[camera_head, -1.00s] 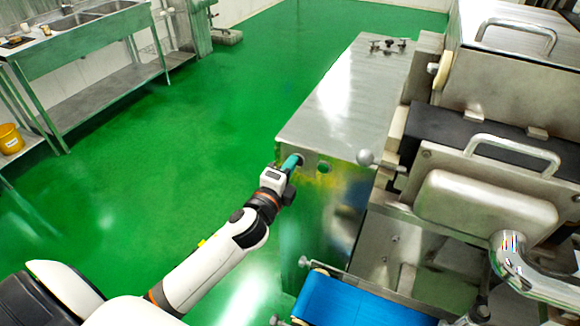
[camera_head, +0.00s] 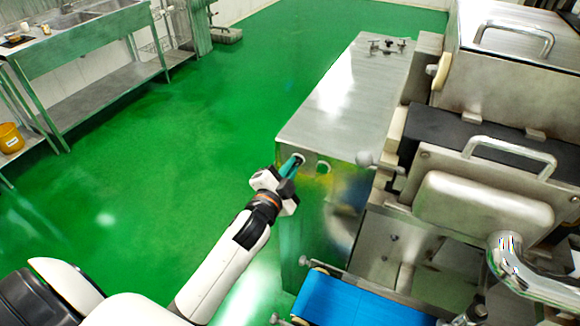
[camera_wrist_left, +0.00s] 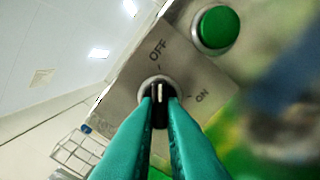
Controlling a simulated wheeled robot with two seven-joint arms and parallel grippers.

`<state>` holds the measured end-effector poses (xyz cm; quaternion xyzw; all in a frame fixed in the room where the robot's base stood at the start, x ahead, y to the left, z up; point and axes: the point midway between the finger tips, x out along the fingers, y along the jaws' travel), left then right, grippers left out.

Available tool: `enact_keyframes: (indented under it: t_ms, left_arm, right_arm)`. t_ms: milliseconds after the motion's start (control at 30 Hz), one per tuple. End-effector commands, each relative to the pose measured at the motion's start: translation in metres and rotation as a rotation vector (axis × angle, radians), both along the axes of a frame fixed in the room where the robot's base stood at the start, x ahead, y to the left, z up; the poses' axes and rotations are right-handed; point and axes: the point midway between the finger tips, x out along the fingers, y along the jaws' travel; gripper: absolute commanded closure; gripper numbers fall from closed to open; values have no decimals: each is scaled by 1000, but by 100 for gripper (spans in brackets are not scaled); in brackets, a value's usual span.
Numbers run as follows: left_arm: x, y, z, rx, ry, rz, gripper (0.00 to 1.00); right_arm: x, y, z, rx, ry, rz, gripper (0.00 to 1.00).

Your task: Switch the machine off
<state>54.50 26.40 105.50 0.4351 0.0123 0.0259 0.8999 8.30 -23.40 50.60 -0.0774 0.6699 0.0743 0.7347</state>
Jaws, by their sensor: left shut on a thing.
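The machine (camera_head: 345,95) is a large steel unit on the right side of the head view. Its black rotary switch (camera_wrist_left: 159,104) sits on the corner panel between the labels OFF and ON, with its white mark pointing up towards the OFF tick. My left gripper (camera_head: 296,163) is at this panel with its teal fingers closed on both sides of the switch, as the left wrist view also shows (camera_wrist_left: 160,100). A green push button (camera_wrist_left: 216,27) is beside the switch. My right gripper is out of view.
A blue conveyor belt (camera_head: 350,302) lies at the bottom of the machine. A metal ball-ended lever (camera_head: 364,158) is right of the panel. A sink bench (camera_head: 90,60) stands at the far left. The green floor (camera_head: 130,180) between is clear.

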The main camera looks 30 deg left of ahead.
Motion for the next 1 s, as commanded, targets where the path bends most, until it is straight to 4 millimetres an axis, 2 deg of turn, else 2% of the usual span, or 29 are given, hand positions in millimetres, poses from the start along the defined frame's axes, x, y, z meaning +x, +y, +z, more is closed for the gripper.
enact_keyframes:
  t_ms: [600,633,767,1000]
  left_arm:
    - [0,0,-1,-46,-1,1,100]
    - [0,0,-1,-46,-1,1,89]
    - [0,0,-1,-45,-1,1,69]
    - [0,0,-1,-44,-1,0,69]
  right_arm:
    - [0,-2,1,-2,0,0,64]
    - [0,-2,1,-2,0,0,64]
    - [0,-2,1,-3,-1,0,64]
    - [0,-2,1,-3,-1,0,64]
